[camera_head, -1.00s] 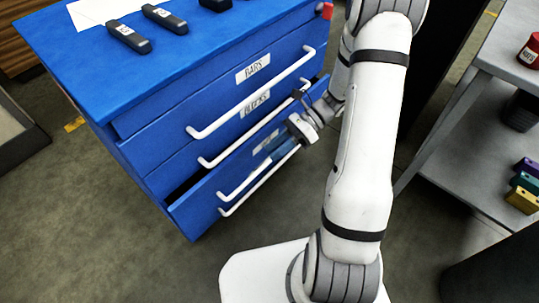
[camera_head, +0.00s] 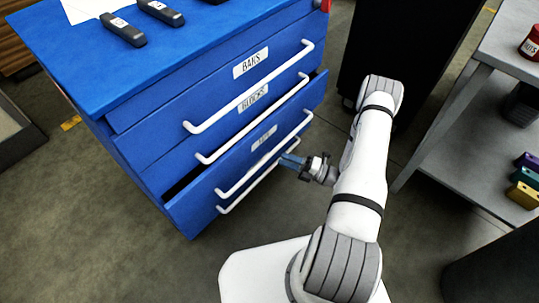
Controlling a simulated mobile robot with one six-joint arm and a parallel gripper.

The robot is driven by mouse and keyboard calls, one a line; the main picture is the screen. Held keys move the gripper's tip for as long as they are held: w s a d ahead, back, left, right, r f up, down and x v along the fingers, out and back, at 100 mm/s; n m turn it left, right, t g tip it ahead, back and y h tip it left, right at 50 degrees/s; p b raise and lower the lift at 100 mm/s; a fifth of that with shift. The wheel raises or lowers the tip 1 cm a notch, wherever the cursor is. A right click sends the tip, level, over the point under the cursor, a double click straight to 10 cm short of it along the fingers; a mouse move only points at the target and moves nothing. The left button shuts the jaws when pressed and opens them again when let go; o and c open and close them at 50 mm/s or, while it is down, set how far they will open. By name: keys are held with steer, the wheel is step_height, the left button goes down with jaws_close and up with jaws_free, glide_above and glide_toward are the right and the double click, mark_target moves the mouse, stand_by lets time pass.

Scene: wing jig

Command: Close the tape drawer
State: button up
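The blue drawer cabinet stands left of my arm. Its tape drawer (camera_head: 190,211), with a small label hard to read, sits below the "BLOCKS" drawer (camera_head: 222,121) and stands partly out. A dark gap (camera_head: 183,182) shows above its left end. Two white handles show low on the cabinet; the upper one is the tape drawer's handle (camera_head: 236,185). My gripper (camera_head: 290,160) is in front of the drawer, its bluish fingers pointing left near the right part of the low handles. Whether it touches them, and how wide the fingers are, I cannot tell.
The "BARS" drawer (camera_head: 215,90) is on top. Dark bars (camera_head: 124,30) and white paper lie on the cabinet top. A grey shelf table (camera_head: 470,110) with a red can (camera_head: 533,42) and coloured boxes stands right. Floor between is clear.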

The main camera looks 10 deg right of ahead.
mark_target(271, 153)
steer(key=b+x, duration=0.1)
steer(key=x, duration=0.5)
steer(key=shift+a, duration=0.15)
jaws_close()
stand_by(0.4)
